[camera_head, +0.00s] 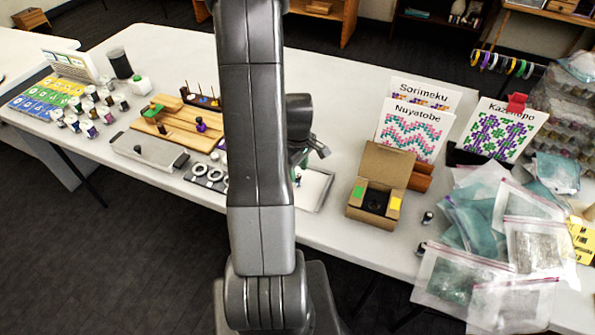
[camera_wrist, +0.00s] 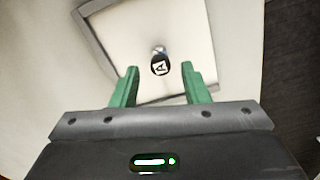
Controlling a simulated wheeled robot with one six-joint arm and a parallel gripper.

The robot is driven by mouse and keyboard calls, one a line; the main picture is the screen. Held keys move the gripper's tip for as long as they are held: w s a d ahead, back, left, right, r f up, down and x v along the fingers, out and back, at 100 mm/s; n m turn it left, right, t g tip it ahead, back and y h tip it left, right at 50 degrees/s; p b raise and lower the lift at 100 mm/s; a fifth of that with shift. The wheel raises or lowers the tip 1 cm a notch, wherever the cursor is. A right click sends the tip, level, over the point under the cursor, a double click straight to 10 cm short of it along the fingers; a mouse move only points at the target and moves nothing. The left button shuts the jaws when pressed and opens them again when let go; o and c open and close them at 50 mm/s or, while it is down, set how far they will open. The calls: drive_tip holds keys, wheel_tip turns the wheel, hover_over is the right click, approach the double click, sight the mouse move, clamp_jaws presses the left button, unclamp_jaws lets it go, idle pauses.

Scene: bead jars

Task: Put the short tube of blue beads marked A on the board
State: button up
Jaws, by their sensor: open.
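In the wrist view a small tube with a dark top marked with a white A (camera_wrist: 160,68) is on a white, grey-rimmed tray (camera_wrist: 95,8). Its bead colour is mostly hidden; a bluish bit shows beside the cap. My gripper (camera_wrist: 158,73) is open, its green fingers on either side of the tube in the picture, with gaps to both; the height gap is unclear. In the head view my arm hides much of the gripper, and the tray (camera_head: 318,190) shows right of it. A wooden board (camera_head: 180,136) with several items on it lies left of my arm.
An open cardboard box (camera_head: 375,195) stands right of the tray, before the pattern cards (camera_head: 413,130). Bead bags (camera_head: 530,245) crowd the table's right end. Several spools (camera_head: 90,110) and a grey lidded tray (camera_head: 150,150) are at left. White rings (camera_head: 208,173) lie near the front edge.

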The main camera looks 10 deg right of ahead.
sight(297, 176)
wheel_tip(297, 176, up, 11)
drive_tip(key=shift+f, duration=0.2)
